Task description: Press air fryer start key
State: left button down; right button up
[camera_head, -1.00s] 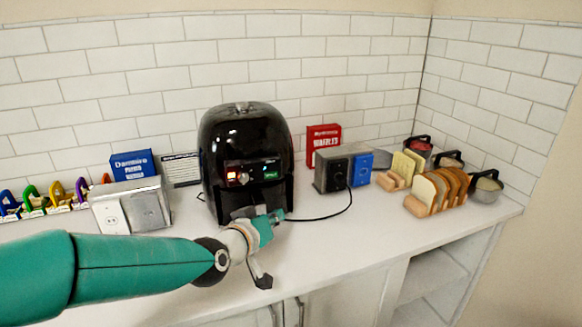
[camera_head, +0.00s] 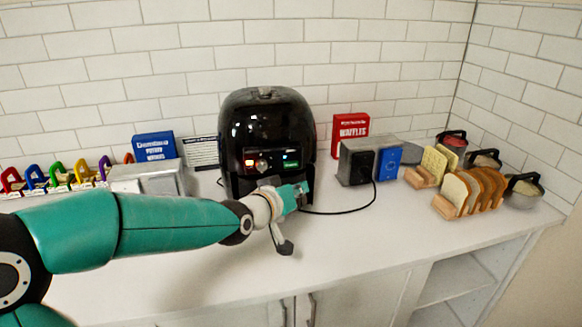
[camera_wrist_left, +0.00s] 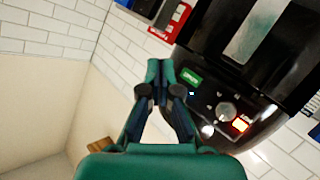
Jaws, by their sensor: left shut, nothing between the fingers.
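The black air fryer (camera_head: 267,125) stands on the counter against the tiled wall; it also shows in the left wrist view (camera_wrist_left: 215,35), turned round. Its front panel carries a green key with white lettering (camera_head: 290,163), a knob (camera_head: 262,166) and an orange-lit key (camera_head: 249,157). In the left wrist view the green key (camera_wrist_left: 191,78) lies just right of my left gripper's tips (camera_wrist_left: 160,70). My left gripper (camera_head: 302,190) is shut and empty, in front of the fryer's lower right front, below the panel. I cannot tell whether it touches the fryer. My right gripper is not in view.
A metal toaster (camera_head: 150,178) stands left of the fryer. A grey and black appliance (camera_head: 355,163) and a red waffles box (camera_head: 350,130) stand right. A black cord (camera_head: 340,211) crosses the counter (camera_head: 390,230). Bread slices (camera_head: 470,192) sit farther right.

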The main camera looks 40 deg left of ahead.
aim_at(301, 168)
pick_arm(q)
jog(key=w+a+p, duration=0.2)
jog(key=w+a, duration=0.2)
jog(key=a, duration=0.1)
jog(key=shift+w+p, duration=0.35)
jog(key=shift+f, duration=0.1)
dwell(1.1)
jog(key=shift+w+a+p, duration=0.2)
jog(key=shift+a+p, duration=0.05)
jog(key=shift+p, duration=0.15)
jog(key=shift+a, duration=0.1)
